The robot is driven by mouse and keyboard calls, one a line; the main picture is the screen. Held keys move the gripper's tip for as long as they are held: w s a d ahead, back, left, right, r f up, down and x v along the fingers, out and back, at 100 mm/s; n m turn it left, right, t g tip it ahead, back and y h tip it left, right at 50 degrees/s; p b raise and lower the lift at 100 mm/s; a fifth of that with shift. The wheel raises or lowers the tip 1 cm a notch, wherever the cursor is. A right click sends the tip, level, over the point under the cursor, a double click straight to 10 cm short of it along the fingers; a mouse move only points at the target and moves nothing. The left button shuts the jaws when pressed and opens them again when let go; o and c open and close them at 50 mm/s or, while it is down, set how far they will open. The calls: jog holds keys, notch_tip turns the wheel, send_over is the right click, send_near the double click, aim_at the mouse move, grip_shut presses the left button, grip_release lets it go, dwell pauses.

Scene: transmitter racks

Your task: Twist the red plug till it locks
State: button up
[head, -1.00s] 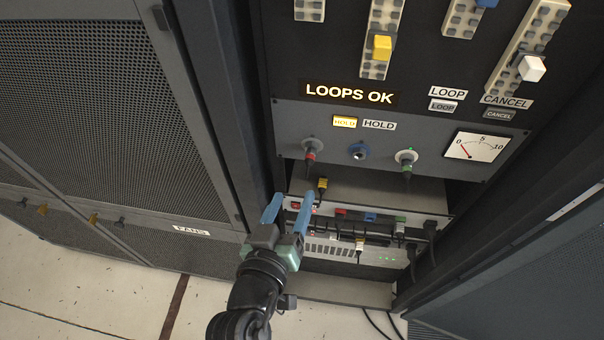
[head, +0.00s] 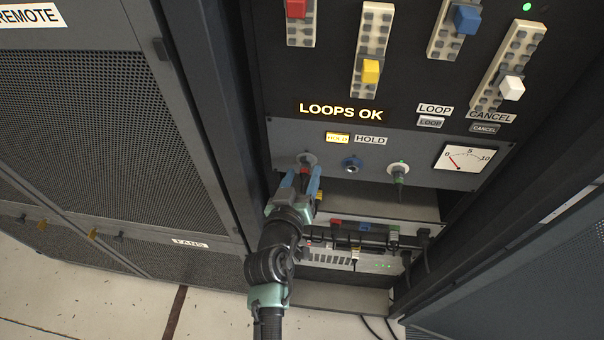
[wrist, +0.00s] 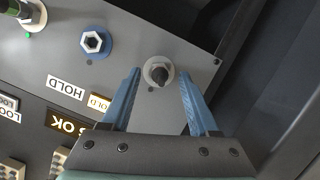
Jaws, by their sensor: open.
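The red plug (head: 304,170) sits in the left socket of the grey panel, partly hidden by my gripper in the head view. In the wrist view the plug (wrist: 159,74) shows end-on as a dark round knob inside a pale ring. My gripper (head: 303,174) is open in front of it. In the wrist view its two blue fingers (wrist: 159,80) stand one on each side of the plug, with a gap to each. Whether the tips reach around the plug's body or stop short of it I cannot tell.
A blue hexagonal socket (wrist: 92,41) is right of the plug in the head view, then the plug with a green light (head: 398,172). A meter (head: 463,157) is at the panel's right. Below is a shelf (head: 385,200) with cabled units. "LOOPS OK" and HOLD are lit.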

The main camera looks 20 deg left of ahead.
grip_shut()
dwell(0.3)
jog(key=shift+r+m+p, duration=0.1)
jog(key=shift+m+p, duration=0.4)
jog(key=shift+p, duration=0.1)
jog(key=shift+d+m+y+p, duration=0.1)
jog(key=shift+m+y+p, duration=0.2)
jog(key=shift+p, duration=0.05)
jog(key=shift+m+g+y+p, duration=0.4)
jog(key=shift+m+y+p, duration=0.3)
jog(key=shift+m+p, duration=0.85)
jog(key=shift+n+p, duration=0.25)
jog(key=shift+p, duration=0.2)
jog(key=shift+d, duration=0.1)
